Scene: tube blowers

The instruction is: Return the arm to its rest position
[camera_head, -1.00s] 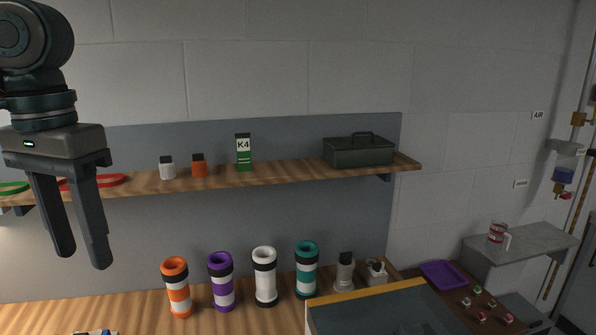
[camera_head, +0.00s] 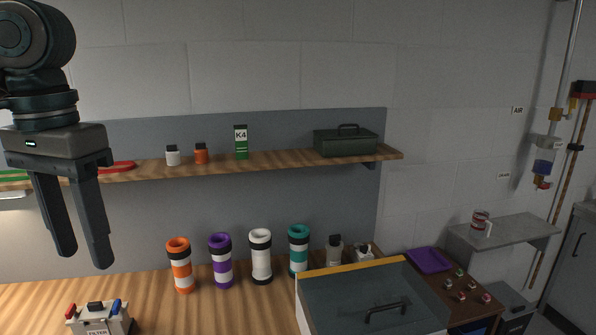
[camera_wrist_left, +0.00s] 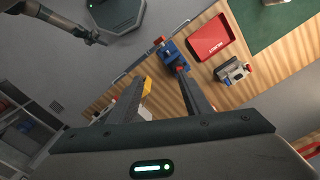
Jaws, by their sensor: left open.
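My left gripper (camera_head: 82,222) hangs at the left of the head view, fingers pointing down and apart, with nothing between them. It is in front of the wall shelf and above the wooden bench. In the left wrist view its two fingers (camera_wrist_left: 160,98) are spread over the bench edge and the floor. Another dark arm (camera_wrist_left: 75,25) shows at the upper left of the wrist view. My right gripper is not seen in the head view.
Orange, purple, white and teal striped tubes (camera_head: 222,262) stand on the bench (camera_head: 220,305). A filter box (camera_head: 99,318) is at the front left. The shelf (camera_head: 270,163) holds small bottles and a green toolbox (camera_head: 345,142). A large grey-lidded box (camera_head: 365,295) stands at the right.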

